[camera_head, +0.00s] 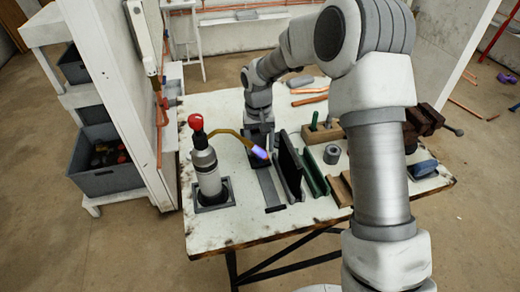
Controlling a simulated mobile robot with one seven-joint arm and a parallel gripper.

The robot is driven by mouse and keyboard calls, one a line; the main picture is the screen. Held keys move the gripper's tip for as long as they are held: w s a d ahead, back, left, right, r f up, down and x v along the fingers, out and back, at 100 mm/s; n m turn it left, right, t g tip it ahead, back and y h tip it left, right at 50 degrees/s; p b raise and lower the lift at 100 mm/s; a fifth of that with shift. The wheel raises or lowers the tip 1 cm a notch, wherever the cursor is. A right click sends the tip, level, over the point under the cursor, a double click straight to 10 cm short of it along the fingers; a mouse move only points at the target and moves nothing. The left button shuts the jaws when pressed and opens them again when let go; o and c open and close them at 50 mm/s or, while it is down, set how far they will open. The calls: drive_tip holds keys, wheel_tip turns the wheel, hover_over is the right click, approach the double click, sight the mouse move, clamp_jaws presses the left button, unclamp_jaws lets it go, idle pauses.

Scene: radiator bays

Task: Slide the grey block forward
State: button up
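My gripper (259,140) points down at the back end of a flat grey strip (270,188) on the white worktable. The strip runs toward the table's front edge and ends at a small dark bar (275,209). The dark fingers are small and partly covered by the torch's neck, so whether they are open or hold something is unclear. No separate grey block shows clearly at the fingers. A grey, rounded block-like piece (300,81) lies at the back of the table, apart from my gripper.
A torch (207,172) with a red knob stands left of the strip, its lit tip (259,152) reaching close to my gripper. Dark upright plates (289,165) and a green channel (314,172) stand right.

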drive_tip(key=shift+f, duration=0.75)
clamp_jaws()
idle(0.9)
